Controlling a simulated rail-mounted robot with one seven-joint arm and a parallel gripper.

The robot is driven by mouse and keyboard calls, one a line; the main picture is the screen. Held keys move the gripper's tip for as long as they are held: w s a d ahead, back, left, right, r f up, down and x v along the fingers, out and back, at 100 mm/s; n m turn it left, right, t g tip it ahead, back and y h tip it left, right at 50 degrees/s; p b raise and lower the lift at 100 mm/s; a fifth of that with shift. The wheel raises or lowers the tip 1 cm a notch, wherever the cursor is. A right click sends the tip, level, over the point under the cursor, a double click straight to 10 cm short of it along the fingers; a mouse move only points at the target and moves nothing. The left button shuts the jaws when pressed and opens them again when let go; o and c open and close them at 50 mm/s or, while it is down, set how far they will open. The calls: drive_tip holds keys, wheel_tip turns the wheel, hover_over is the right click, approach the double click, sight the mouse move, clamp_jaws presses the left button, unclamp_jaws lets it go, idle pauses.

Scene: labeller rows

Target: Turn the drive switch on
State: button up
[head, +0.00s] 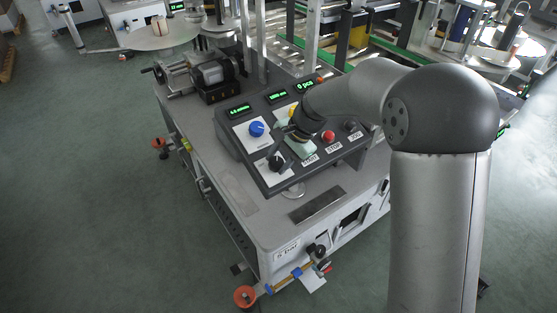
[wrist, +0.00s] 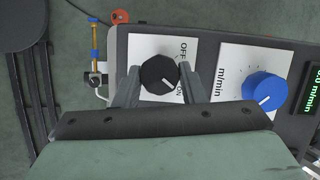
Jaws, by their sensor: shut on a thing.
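The drive switch (wrist: 158,72) is a round black knob with a white pointer line on a white plate marked OFF and ON. In the wrist view its pointer slants to the lower right, toward the ON mark. My gripper (wrist: 161,82) has one finger on each side of the knob and is shut on it. In the head view the switch (head: 276,162) is at the near left corner of the sloped control panel (head: 262,181). My gripper (head: 283,154) is down at it, and my wrist hides part of the panel.
A blue knob (wrist: 264,91) marked m/min sits beside the switch; it also shows in the head view (head: 257,129). A red button (head: 328,136) and a dark button (head: 351,126) are farther right. Green displays (head: 240,109) line the panel's back. A motor unit (head: 210,74) stands behind.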

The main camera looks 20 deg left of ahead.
drive_tip(key=shift+m, duration=0.9)
drive_tip(key=shift+t, duration=0.3)
drive_tip(key=o, duration=1)
drive_tip(key=v, duration=1.7)
drive_tip(key=shift+d+b, duration=0.45)
drive_tip(key=s+d+f+n+h, duration=0.2)
drive_tip(key=s+d+f+n, duration=0.2)
drive_tip(key=s+d, duration=0.6)
drive_tip(key=s+d+f+n+h, duration=0.3)
drive_tip(key=s+d+f, duration=0.4)
drive_tip(key=s, duration=0.8)
drive_tip(key=d, duration=0.3)
drive_tip(key=shift+d+f+n+t, duration=0.4)
